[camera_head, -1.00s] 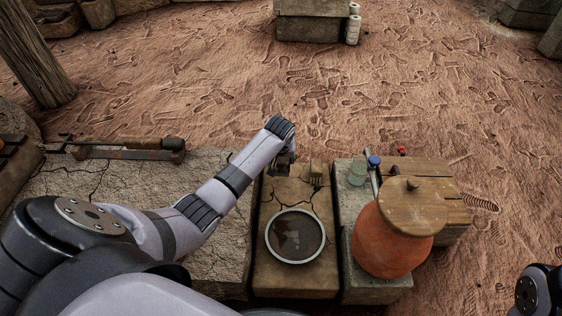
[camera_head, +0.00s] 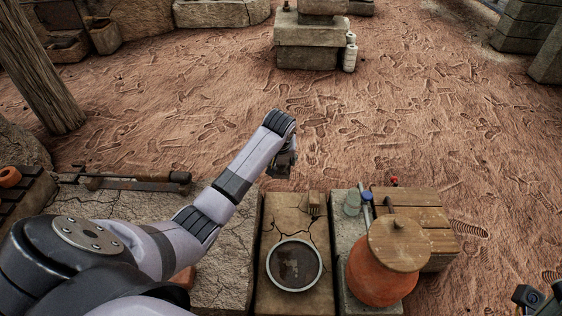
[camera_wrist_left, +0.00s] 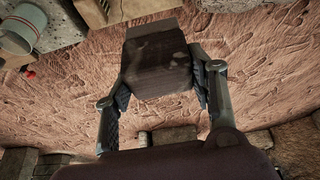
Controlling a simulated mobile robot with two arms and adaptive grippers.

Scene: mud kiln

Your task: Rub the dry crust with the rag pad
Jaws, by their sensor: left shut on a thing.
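My left gripper (camera_head: 283,158) is shut on a dark brown block-like pad (camera_wrist_left: 157,65), which looks like the rag pad. In the left wrist view the two fingers (camera_wrist_left: 160,90) press on its opposite sides. In the head view the pad shows as a dark shape below the wrist, beyond the far edge of the cracked slab (camera_head: 262,215) and apart from it. A round pale-rimmed dish (camera_head: 294,265) with a dark inside and lighter patches sits on the slab. I cannot tell which surface is the dry crust. My right gripper is not in view.
Long tools (camera_head: 140,182) lie left. Open sand lies beyond.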

